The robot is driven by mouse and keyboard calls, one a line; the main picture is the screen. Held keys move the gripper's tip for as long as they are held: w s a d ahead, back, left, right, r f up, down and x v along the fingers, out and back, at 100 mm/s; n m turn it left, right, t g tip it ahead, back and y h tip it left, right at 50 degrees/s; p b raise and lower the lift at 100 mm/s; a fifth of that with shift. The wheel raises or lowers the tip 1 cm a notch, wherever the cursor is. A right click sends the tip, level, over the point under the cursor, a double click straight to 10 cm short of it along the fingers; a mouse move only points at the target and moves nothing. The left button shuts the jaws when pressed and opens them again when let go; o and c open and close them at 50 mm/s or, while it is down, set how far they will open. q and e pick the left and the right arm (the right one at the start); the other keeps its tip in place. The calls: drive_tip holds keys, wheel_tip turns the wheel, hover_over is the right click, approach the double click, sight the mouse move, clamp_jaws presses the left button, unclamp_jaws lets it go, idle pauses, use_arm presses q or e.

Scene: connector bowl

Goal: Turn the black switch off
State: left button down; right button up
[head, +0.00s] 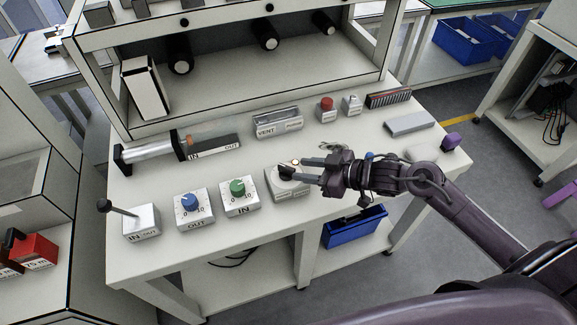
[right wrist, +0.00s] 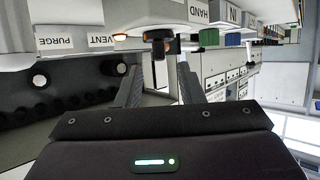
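The black switch (head: 287,171) sits on a small light-grey box (head: 291,194) near the front middle of the table. My right gripper (head: 298,171) reaches in from the right, with its two fingers apart and their tips at the switch, partly covering the box. In the right wrist view, a black knob (right wrist: 158,36) shows just beyond the spread fingers (right wrist: 158,72), roughly between them. I cannot tell whether a finger touches it. The switch's exact setting is not clear. My left gripper is not in view.
The green IN dial (head: 238,188) and blue OUT dial (head: 189,202) stand left of the switch, then a lever box (head: 141,222). The VENT/PURGE box (head: 278,124), a red button (head: 326,104) and a grey block (head: 409,123) lie behind. A shelf (head: 250,85) stands at the back.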

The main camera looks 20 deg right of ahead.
sight(289, 168)
drive_tip(key=x, duration=0.5)
drive_tip(key=shift+w+a+f, duration=0.1)
drive_tip(key=shift+w+a, duration=0.05)
drive_tip(key=shift+w, duration=0.05)
clamp_jaws()
